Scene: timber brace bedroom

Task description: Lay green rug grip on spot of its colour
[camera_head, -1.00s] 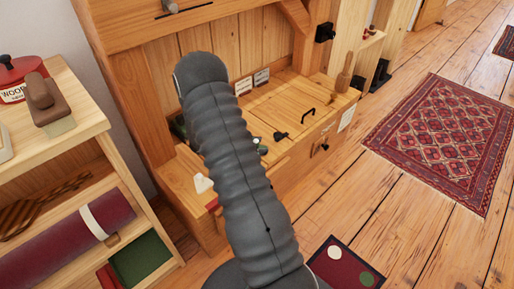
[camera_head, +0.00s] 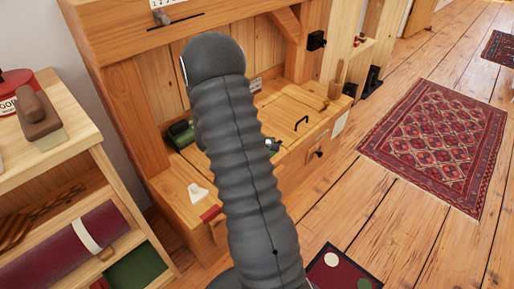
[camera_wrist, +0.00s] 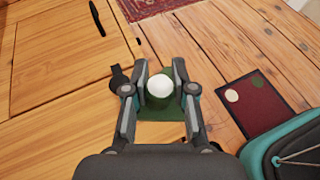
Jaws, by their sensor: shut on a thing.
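In the wrist view my gripper (camera_wrist: 160,84) is closed around a white round knob (camera_wrist: 160,87). A flat green square, the green rug grip (camera_wrist: 158,113), shows beneath the knob. I cannot tell whether it is clear of the wood below. A dark red mat (camera_wrist: 262,113) lies to the right, apart from the gripper, with a cream spot (camera_wrist: 232,96) and a green spot (camera_wrist: 257,83). In the head view the mat (camera_head: 336,281) is partly cut off at the bottom edge, with its green spot at the frame edge. My arm hides most of my gripper there.
The wooden bench (camera_head: 285,112) with a black handle stands behind my arm. A white piece (camera_head: 197,192) and a green object (camera_head: 181,134) are on its left part. A shelf (camera_head: 75,150) stands left. A patterned rug (camera_head: 435,140) lies on otherwise open floor at right.

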